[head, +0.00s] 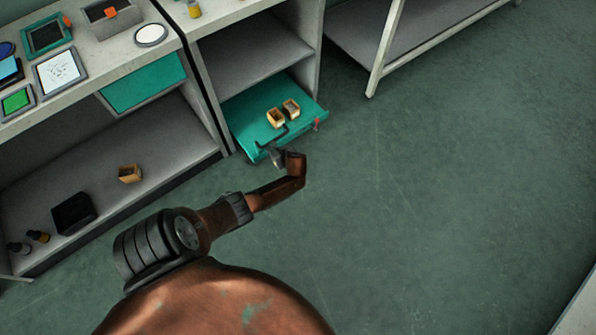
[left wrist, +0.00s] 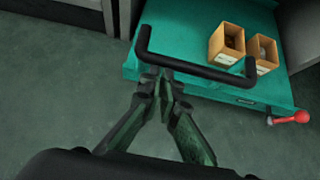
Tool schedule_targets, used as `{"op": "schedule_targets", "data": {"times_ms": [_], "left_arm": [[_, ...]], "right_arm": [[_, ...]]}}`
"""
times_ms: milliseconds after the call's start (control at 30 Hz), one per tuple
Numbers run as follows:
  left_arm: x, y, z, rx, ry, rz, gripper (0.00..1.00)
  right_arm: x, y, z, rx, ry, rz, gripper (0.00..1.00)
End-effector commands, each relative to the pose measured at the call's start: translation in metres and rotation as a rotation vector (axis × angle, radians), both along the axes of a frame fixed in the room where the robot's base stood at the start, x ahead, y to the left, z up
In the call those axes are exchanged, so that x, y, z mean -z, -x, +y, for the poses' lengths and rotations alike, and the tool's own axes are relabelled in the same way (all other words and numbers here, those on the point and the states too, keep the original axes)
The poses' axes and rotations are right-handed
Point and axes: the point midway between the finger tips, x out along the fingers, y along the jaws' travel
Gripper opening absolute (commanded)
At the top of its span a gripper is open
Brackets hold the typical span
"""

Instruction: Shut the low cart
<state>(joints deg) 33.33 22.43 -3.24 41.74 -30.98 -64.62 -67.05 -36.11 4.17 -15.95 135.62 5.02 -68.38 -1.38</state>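The low cart is a teal tray (head: 247,118) at floor level, sticking out from under the grey shelf unit. It also shows in the left wrist view (left wrist: 190,88). Its black bar handle (left wrist: 205,69) is on the front edge. Two small tan boxes (head: 275,117) (head: 291,108) stand on the tray. My left gripper (head: 277,158) is just in front of the handle. In the left wrist view its fingers (left wrist: 160,82) come together at the left part of the bar, with nothing clearly held. I cannot tell whether they touch the bar. My right gripper is not in view.
A red-knobbed lever (left wrist: 292,117) projects from the cart's front right corner. A counter (head: 90,60) with several devices and a lower shelf with a tan box (head: 129,173) stand at left. A white-framed rack (head: 384,50) stands at the back. The floor to the right is clear.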

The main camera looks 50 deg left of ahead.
Motion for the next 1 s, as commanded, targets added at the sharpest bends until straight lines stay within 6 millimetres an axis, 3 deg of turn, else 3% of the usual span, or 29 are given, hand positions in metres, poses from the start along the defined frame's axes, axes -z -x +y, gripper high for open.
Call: {"op": "schedule_targets", "data": {"times_ms": [33, 100, 500, 700, 1000], "left_arm": [[-0.009, -0.003, 0.026, 0.000, -0.023, -0.005, 0.00], [-0.008, -0.001, 0.046, -0.002, -0.022, -0.004, 0.00], [-0.005, -0.001, 0.139, -0.003, -0.020, 0.000, 0.00], [-0.007, -0.002, 0.165, 0.000, -0.019, -0.001, 0.00], [-0.009, -0.003, 0.178, 0.002, -0.017, -0.003, 0.00]], "right_arm": [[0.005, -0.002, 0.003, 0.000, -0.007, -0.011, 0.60], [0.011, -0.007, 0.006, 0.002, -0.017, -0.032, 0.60], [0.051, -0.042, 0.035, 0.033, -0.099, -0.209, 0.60], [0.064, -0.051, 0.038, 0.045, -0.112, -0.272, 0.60], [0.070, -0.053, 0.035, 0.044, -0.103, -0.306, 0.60]]}}
